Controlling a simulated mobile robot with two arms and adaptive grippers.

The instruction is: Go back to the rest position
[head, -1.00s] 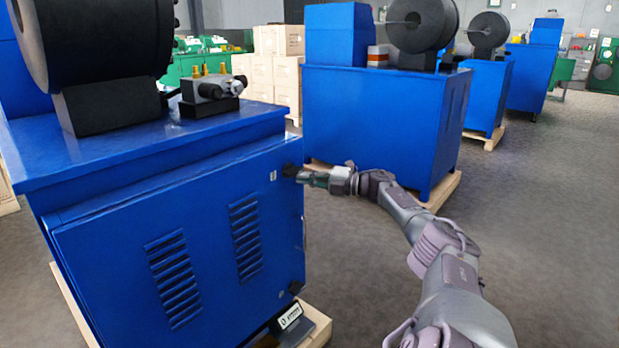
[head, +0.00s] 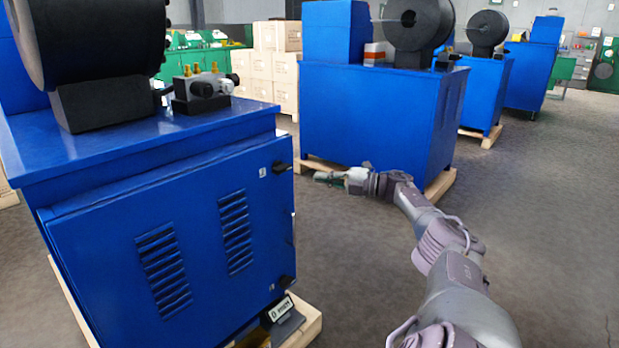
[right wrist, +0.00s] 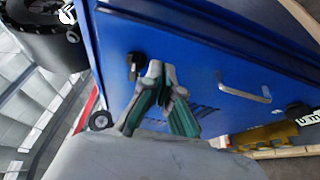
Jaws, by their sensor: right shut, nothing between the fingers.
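My right arm comes in from the lower right in the head view. Its gripper (head: 322,177) is just right of the front blue machine's cabinet (head: 165,235), apart from the black upper latch (head: 281,168) on the door's right edge. In the right wrist view the gripper (right wrist: 165,75) has its fingertips together with nothing between them. The blue cabinet door (right wrist: 200,50) shows behind the fingers, with a black latch (right wrist: 135,62) left of them and a metal handle (right wrist: 245,92) to the right. My left gripper is not in view.
A black crimper head (head: 90,55) and a valve block (head: 203,92) sit on the front machine. A pedal (head: 282,310) stands at its base on a wooden pallet. More blue machines (head: 380,115) line the back. Open grey floor (head: 560,210) lies to the right.

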